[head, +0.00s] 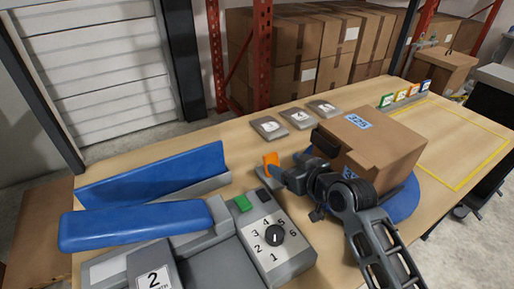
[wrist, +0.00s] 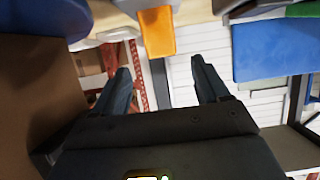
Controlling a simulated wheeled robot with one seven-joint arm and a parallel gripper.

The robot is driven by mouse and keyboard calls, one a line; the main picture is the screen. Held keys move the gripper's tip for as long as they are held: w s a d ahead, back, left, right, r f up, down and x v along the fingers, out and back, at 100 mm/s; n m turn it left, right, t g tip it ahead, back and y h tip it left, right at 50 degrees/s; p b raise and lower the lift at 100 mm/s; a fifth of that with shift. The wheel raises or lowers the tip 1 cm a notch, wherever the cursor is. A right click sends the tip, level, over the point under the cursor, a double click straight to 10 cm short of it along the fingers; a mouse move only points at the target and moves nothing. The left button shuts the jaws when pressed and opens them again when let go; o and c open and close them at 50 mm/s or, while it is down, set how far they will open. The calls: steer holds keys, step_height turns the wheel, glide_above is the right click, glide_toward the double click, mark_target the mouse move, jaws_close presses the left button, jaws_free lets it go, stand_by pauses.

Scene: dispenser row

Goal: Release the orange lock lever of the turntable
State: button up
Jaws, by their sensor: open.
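The orange lock lever (head: 271,161) stands up from a small grey base on the wooden table, just left of my gripper. It also shows in the wrist view (wrist: 158,32), at the top middle, ahead of and between my open fingers. My gripper (wrist: 162,82) is open and empty; in the head view (head: 285,174) its fingers lie close to the lever. I cannot tell whether they touch it. The blue turntable (head: 404,203) is partly hidden under a cardboard box (head: 390,150) marked 325 and behind my arm.
A dispenser with a numbered dial (head: 275,236) and green button (head: 242,203) stands in front left. Blue guide panels (head: 150,178) are at left. Several grey numbered plates (head: 298,118) lie behind the lever. A yellow outlined area (head: 470,150) at right is clear.

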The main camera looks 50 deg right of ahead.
mark_target(272, 158)
steer(key=shift+w, duration=0.65)
steer(key=p+x, duration=0.1)
steer(key=x, duration=0.6)
steer(key=shift+w+d, duration=0.1)
steer(key=shift+d, duration=0.05)
steer(key=shift+c, duration=0.3)
jaws_close()
steer(key=shift+f, duration=0.15)
